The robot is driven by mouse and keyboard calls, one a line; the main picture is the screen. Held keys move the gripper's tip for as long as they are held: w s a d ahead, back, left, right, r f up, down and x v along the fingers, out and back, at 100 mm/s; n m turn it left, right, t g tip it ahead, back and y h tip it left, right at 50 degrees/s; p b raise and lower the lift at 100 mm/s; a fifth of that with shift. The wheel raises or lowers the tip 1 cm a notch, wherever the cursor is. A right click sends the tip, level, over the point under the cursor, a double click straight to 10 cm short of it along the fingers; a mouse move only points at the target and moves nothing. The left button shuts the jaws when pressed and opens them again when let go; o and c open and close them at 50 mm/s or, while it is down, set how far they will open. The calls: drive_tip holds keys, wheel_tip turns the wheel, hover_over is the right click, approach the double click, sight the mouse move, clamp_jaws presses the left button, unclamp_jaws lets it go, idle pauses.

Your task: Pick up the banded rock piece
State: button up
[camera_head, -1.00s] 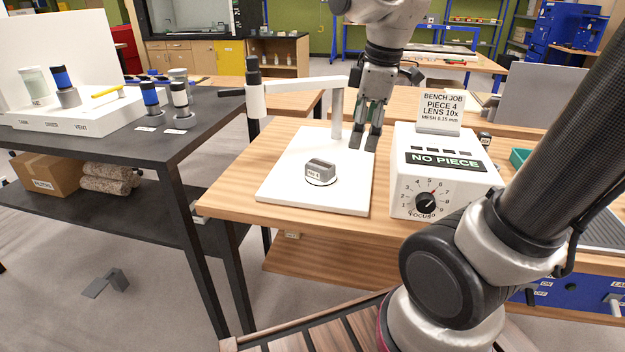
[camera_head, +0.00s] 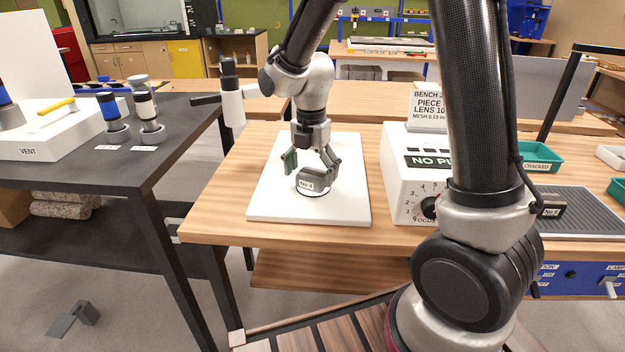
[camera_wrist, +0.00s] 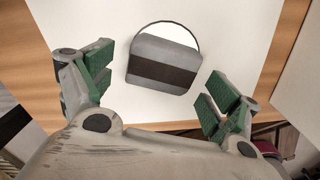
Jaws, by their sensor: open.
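The banded rock piece (camera_head: 318,179) is a grey block with a dark band and a small label on its front. It sits on a white round spot on the white board (camera_head: 268,206). In the wrist view the piece (camera_wrist: 163,64) lies ahead of and between the open fingers, with its dark band across the middle. My gripper (camera_head: 312,163) is open, with green-padded fingers, just above and behind the piece. In the wrist view my gripper (camera_wrist: 160,88) shows bare space between each finger pad and the piece.
A white control box (camera_head: 403,188) with a dial and a partly hidden "NO PIECE" display stands right of the board.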

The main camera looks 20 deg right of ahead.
sight(311, 174)
drive_tip(key=shift+f, duration=0.9)
drive_tip(key=c, duration=1.4)
wheel_tip(311, 174, up, 10)
drive_tip(key=shift+f, duration=0.1)
drive_tip(key=shift+c, duration=0.2)
